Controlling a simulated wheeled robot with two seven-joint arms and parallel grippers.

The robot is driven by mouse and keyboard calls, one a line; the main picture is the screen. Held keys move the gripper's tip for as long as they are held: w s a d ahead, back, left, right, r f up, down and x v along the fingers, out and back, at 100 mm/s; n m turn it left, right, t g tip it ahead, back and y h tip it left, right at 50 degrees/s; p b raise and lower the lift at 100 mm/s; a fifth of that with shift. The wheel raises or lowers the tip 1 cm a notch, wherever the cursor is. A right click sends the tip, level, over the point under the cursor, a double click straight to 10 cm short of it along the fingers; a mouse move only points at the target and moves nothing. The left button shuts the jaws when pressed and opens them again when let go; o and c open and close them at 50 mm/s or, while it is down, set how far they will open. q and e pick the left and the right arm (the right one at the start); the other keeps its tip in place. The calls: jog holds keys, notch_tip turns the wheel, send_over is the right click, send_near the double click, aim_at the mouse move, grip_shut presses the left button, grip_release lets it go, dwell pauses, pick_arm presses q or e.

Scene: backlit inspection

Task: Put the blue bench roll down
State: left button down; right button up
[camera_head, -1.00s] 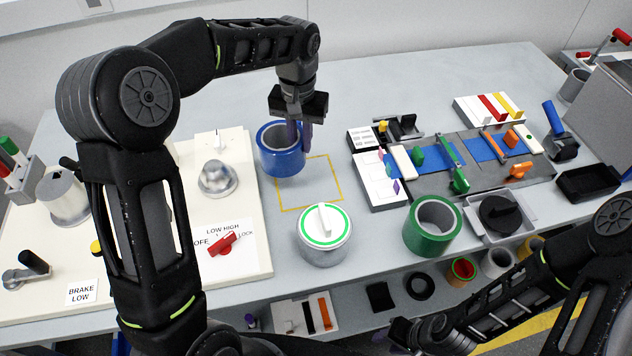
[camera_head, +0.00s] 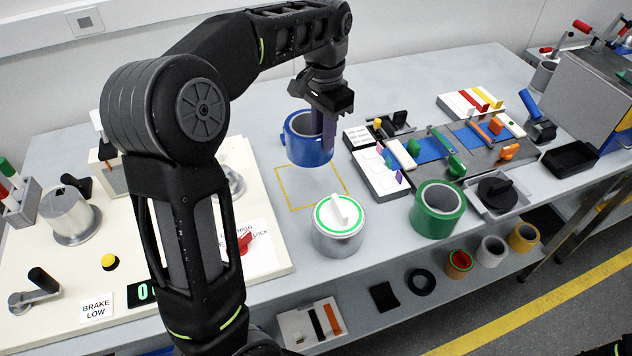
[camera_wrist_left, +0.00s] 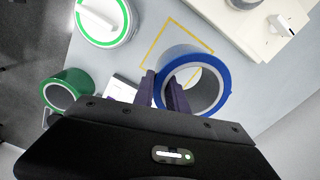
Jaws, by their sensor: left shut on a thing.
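The blue bench roll (camera_head: 304,148) is a wide blue ring, seen in the head view just behind the yellow square outline (camera_head: 311,186) on the table. My left gripper (camera_head: 328,143) is shut on the roll's right wall, with one finger inside the ring and one outside. In the left wrist view the roll (camera_wrist_left: 217,97) shows from above, with the purple fingers (camera_wrist_left: 165,88) across its wall. The roll overlaps part of the yellow outline there. I cannot tell whether its underside touches the table.
A white-lidded canister (camera_head: 338,228) stands in front of the outline, with a green roll (camera_head: 438,208) to its right. A control panel (camera_head: 262,190) lies left. The outlined square is empty.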

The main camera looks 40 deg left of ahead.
aim_at(323, 156)
pick_arm(q)
jog(key=shift+r, duration=0.1)
jog(key=shift+f+p, duration=0.3)
jog(key=shift+f, duration=2.85)
jog(key=shift+f, duration=1.9)
jog(key=shift+f, duration=0.15)
jog(key=c, duration=1.3)
grip_release()
jog(key=shift+c, duration=0.2)
